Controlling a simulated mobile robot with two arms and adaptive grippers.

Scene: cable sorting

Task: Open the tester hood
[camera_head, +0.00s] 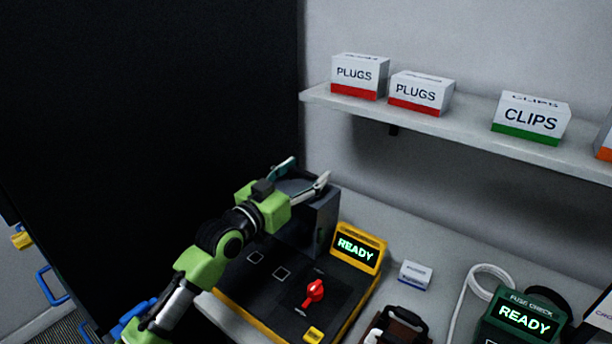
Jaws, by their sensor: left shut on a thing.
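The tester (240,305) is a black panel with a yellow frame, a lit READY screen (356,249) and a red knob (313,292). Its dark grey hood (324,222) stands raised at the back of the panel's left part, leaving white square outlines on the panel uncovered. My left gripper (309,172) is at the hood's top edge, shut on the hood; the exact contact is partly hidden by the fingers. My right gripper is not in view.
A shelf (460,128) above holds PLUGS boxes (359,77) and a CLIPS box (530,118). Right of the tester are a small white box (415,274), a brown object (404,326), a white cable (464,291) and a green FUSE CHECK device (522,317). A large black panel (150,130) fills the left.

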